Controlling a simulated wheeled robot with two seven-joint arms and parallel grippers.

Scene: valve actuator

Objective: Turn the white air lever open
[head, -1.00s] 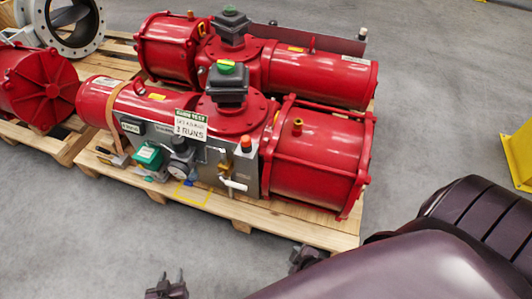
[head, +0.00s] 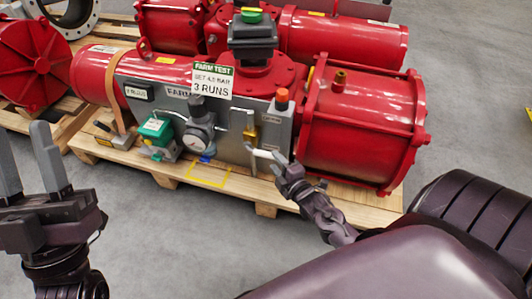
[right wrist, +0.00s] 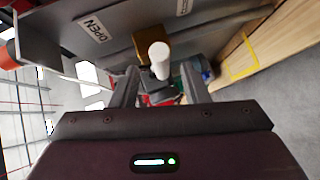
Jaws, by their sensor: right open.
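The white air lever (head: 263,153) sticks out at the lower right of the grey control panel on the red actuator, below a brass valve fitting (head: 250,133). My right gripper (head: 281,166) is at the lever's right end, with fingers apart. In the right wrist view the lever's rounded white end (right wrist: 160,58) appears between the two open fingers (right wrist: 163,82), touching neither clearly. An "OPEN" label (right wrist: 92,29) is on the panel beside it. My left gripper (head: 24,140) is open and empty at the left, in front of the pallet.
The actuator rests on a wooden pallet (head: 355,210). A hanging sign (head: 212,80) is above. Grey floor in front is clear.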

